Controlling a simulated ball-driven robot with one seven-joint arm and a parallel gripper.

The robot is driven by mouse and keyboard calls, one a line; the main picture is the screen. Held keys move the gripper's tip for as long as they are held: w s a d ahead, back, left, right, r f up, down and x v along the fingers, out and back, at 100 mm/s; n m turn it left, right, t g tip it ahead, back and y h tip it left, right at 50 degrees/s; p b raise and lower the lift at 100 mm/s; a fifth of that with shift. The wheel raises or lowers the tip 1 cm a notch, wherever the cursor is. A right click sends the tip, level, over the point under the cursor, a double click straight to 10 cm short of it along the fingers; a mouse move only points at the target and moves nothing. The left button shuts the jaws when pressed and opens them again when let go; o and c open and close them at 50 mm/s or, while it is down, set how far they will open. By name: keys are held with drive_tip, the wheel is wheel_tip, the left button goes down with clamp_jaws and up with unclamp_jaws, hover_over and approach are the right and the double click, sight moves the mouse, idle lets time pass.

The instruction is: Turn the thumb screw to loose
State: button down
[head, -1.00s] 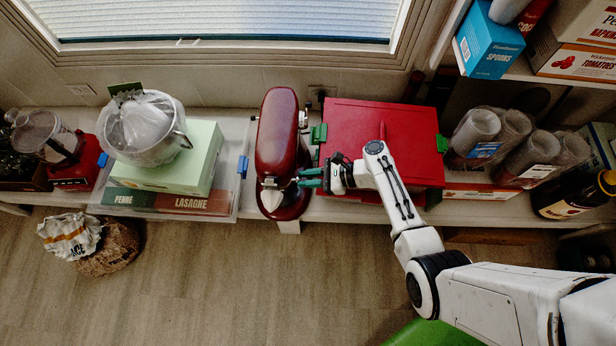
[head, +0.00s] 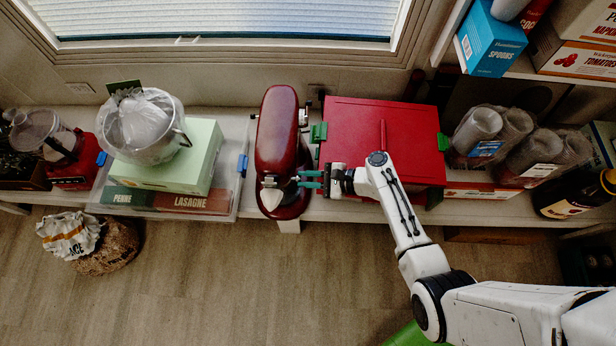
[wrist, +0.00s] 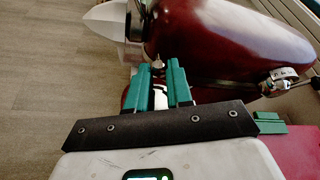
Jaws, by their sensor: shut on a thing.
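A dark red stand mixer (head: 277,140) stands on the shelf; its head also fills the upper right of the wrist view (wrist: 225,40). A small silver thumb screw (wrist: 158,65) is on the mixer's near side, close to the silver attachment hub. My gripper (head: 298,179) reaches in from the right at the mixer's front end. In the wrist view its two green fingers (wrist: 158,73) stand on either side of the screw, shut on it. The fingers hide the screw in the head view. I cannot tell how tight it is.
A red box (head: 350,135) with green clips stands right of the mixer, under my arm. A clear bin (head: 230,200) with a green box and a bowl stands left. A second silver knob (wrist: 281,76) is on the mixer's side.

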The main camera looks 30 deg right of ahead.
drive_tip(key=f+n+t+b, duration=0.1)
drive_tip(key=n+b, duration=0.3)
drive_tip(key=b, duration=0.4)
drive_tip(key=n+t+b, duration=0.3)
drive_tip(key=n+b, duration=0.2)
drive_tip(key=b, duration=0.3)
drive_tip(key=f+n+t+b, duration=0.1)
drive_tip(key=n+b, duration=0.3)
drive_tip(key=b, duration=0.5)
drive_tip(key=shift+s+a+f+n+t+y, duration=0.2)
drive_tip(key=shift+s+f+n+t+y, duration=0.15)
drive_tip(key=shift+t, duration=0.25)
drive_tip(key=n+b, duration=0.1)
drive_tip(key=b, duration=0.1)
drive_tip(key=n+b, duration=0.1)
drive_tip(key=b, duration=0.1)
drive_tip(key=shift+w+r+n+t+y, duration=0.1)
drive_tip(key=shift+r+n+t+y, duration=0.1)
drive_tip(key=shift+n+t+y, duration=0.15)
drive_tip(key=shift+r+n+y+b, duration=0.15)
drive_tip(key=shift+n+y+b, duration=0.15)
drive_tip(key=shift+b, duration=0.25)
drive_tip(key=c, duration=1)
unclamp_jaws()
drive_tip(key=p+v, duration=0.1)
drive_tip(key=v, duration=0.9)
drive_tip(key=shift+s+d+p, duration=0.25)
drive_tip(key=shift+s+p, duration=0.05)
